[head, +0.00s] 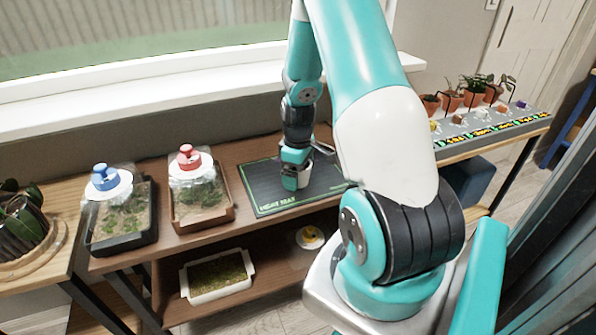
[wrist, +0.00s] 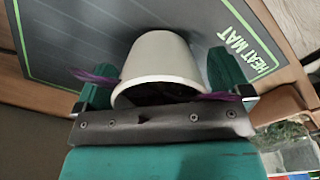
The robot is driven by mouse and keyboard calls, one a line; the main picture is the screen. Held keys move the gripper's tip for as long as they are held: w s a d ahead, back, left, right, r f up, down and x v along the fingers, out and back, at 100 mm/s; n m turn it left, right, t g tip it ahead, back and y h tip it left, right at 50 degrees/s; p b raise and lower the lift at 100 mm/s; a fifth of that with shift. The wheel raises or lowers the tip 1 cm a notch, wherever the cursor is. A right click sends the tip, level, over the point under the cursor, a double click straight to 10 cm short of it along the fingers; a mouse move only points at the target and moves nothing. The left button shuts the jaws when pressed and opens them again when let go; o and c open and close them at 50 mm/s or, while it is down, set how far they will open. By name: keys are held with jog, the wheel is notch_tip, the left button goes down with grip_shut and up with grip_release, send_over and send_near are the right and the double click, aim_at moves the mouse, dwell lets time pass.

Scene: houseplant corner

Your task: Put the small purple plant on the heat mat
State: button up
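The small purple plant sits in a white pot (wrist: 160,62). Purple leaves stick out at both sides of its rim in the wrist view. In the head view the white pot (head: 305,174) is at the heat mat, partly hidden by my gripper (head: 296,178). The dark heat mat (head: 268,190) has a green outline and lettering, and its surface (wrist: 70,35) fills the background behind the pot. My gripper (wrist: 165,80) has its fingers spread on either side of the pot, with narrow gaps visible. Contact between the pot's base and the mat is hard to make out.
Two planted trays (head: 122,229) (head: 203,204) with blue and red-knobbed tops stand left of the mat. Several potted plants (head: 452,100) line the shelf at right. A window wall stands behind.

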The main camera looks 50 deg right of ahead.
jog(key=shift+r, duration=0.1)
notch_tip(320, 180, up, 12)
jog(key=p, duration=0.1)
jog(key=w+a+r+n+t+y, duration=0.1)
jog(key=a+r, duration=0.2)
jog(key=a, duration=0.4)
jog(key=w+a+r+n, duration=0.1)
jog(key=a+r, duration=0.2)
jog(key=a, duration=0.5)
jog(key=s+a+r+n+y, duration=0.1)
jog(key=s+a+r, duration=0.2)
jog(key=s+a, duration=0.4)
jog(key=s+a+r+n+g+y, duration=0.1)
jog(key=s+a+r+y, duration=0.1)
jog(key=s+a, duration=0.6)
jog(key=a+r, duration=0.1)
jog(key=a, duration=0.6)
jog(key=shift+s+a+r, duration=0.25)
jog(key=shift+r, duration=0.05)
notch_tip(320, 180, up, 8)
jog(key=p, duration=0.8)
